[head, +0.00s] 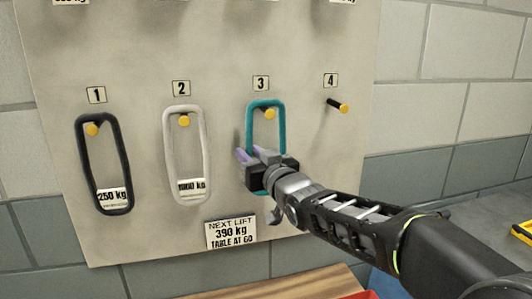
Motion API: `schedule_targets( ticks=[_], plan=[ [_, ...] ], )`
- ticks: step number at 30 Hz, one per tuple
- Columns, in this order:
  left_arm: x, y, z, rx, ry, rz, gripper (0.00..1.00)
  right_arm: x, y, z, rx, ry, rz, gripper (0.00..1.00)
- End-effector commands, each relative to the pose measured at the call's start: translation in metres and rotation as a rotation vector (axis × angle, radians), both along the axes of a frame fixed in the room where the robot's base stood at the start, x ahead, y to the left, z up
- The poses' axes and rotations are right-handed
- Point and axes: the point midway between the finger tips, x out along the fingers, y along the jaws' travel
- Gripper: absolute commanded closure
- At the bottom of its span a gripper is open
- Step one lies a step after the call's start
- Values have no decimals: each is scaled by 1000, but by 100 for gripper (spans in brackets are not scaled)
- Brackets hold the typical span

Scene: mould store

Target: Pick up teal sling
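The teal sling (280,125) is a long closed loop hanging from the yellow-tipped peg (269,113) under label 3 on the board. My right gripper (252,155) is in front of the sling's lower half and covers part of it. Its two fingers point toward the board and stand apart, with the sling's left strand appearing to lie between them. The fingers do not look closed on the strand; whether they touch it cannot be told. The sling's bottom shows just below the gripper. My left gripper is not in view.
A black sling (124,160) tagged 250 kg hangs at peg 1, and a white sling (168,150) tagged 1000 kg at peg 2. Peg 4 (338,104) is bare. A sign (231,233) reads 390 kg. A wooden surface (280,287) and a red edge (358,295) show below.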

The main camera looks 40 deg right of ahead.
Motion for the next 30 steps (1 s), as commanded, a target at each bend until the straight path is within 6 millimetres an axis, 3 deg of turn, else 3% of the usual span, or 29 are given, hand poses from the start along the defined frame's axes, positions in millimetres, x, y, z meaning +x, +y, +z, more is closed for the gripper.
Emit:
schedule_targets(
  ticks=[9, 30],
  plan=[
    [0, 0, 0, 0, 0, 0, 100, 0, 0, 0, 0, 0, 0, 99],
    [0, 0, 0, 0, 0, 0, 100, 0, 0, 1, -1, -2, 0, 100]
  ],
)
